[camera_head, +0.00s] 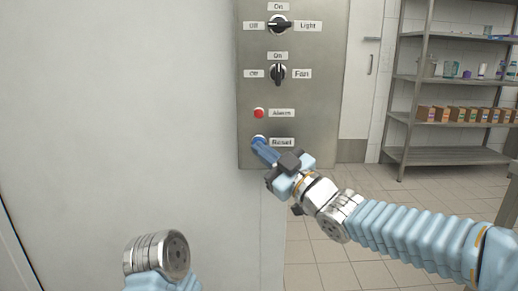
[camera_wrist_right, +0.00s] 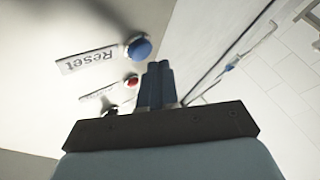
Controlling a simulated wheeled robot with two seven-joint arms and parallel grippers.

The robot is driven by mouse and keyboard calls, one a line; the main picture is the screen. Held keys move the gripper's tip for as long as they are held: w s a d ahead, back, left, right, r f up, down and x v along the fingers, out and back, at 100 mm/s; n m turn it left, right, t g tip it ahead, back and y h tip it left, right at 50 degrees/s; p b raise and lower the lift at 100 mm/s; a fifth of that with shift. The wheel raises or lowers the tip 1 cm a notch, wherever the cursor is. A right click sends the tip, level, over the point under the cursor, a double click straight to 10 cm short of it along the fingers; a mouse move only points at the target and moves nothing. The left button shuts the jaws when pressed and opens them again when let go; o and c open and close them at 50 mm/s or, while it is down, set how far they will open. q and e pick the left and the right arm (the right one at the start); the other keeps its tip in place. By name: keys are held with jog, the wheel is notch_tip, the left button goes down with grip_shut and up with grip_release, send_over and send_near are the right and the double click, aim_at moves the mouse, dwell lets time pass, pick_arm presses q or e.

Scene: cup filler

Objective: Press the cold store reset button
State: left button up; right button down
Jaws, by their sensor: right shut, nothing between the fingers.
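The blue reset button (camera_head: 258,139) is at the bottom of the grey control panel, left of its white label (camera_head: 283,142). In the right wrist view the blue button (camera_wrist_right: 138,46) is a round dome beside an upside-down label (camera_wrist_right: 88,60) reading "Reset". My right gripper (camera_head: 260,147) is shut and empty, its blue fingertips pointing up at the button and covering its lower part. In the right wrist view the fingertips (camera_wrist_right: 157,66) appear just beside the button; I cannot tell whether they touch it. Only a piece of my left arm shows at the lower left, without its gripper.
Above the button sit a red alarm button (camera_head: 259,113), a fan knob (camera_head: 278,73) and a light knob (camera_head: 279,25). A bare pale wall (camera_head: 120,120) fills the left. A metal rack (camera_head: 440,158) with small boxes stands at the right, beyond open tiled floor.

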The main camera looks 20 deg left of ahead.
jog(key=s+d+b, duration=0.1)
jog(key=s+b, duration=0.3)
jog(key=s, duration=0.1)
jog(key=shift+s+d+b, duration=0.3)
jog(key=shift+s+b, duration=0.05)
jog(key=shift+s, duration=0.05)
dwell(0.5)
